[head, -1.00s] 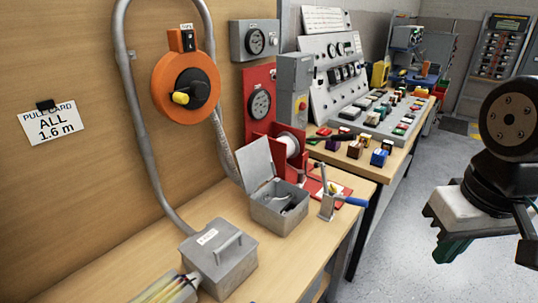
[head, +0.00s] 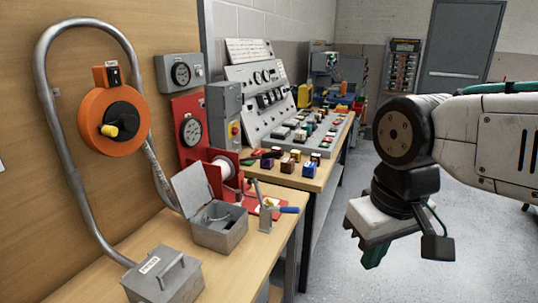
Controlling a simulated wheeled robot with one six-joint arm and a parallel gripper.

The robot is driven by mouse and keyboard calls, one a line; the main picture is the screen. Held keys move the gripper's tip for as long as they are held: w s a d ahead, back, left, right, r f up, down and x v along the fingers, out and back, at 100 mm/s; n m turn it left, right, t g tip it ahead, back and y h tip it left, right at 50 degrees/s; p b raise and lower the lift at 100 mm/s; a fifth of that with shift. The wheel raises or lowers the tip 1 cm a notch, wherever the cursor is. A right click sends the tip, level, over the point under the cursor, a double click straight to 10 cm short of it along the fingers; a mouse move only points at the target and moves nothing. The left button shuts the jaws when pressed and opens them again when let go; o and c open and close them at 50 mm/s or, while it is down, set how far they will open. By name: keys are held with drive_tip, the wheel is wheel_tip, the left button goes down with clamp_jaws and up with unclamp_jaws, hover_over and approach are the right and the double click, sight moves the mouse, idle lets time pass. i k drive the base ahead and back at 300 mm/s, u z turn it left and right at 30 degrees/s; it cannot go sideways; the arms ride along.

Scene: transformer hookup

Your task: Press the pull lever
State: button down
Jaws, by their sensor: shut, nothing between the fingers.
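My gripper (head: 372,256) hangs off to the right of the bench, pointing down over open floor. It is shut and empty, and it is well apart from the lever.
An open grey metal box (head: 220,235) sits left of the lever, with a red stand and white spool (head: 224,168) behind. A closed grey box (head: 165,278) is nearer. An orange reel (head: 98,122) hangs on the wall. Floor (head: 340,240) right of the bench is clear.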

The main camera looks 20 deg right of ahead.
sight(272, 154)
drive_tip(key=z, duration=0.05)
drive_tip(key=k, duration=1.15)
drive_tip(key=z, duration=0.35)
drive_tip(key=i, duration=0.4)
drive_tip(key=z, duration=0.75)
drive_tip(key=i, duration=1.25)
drive_tip(key=u, duration=1)
drive_tip(key=i, duration=0.55)
drive_tip(key=u, duration=0.55)
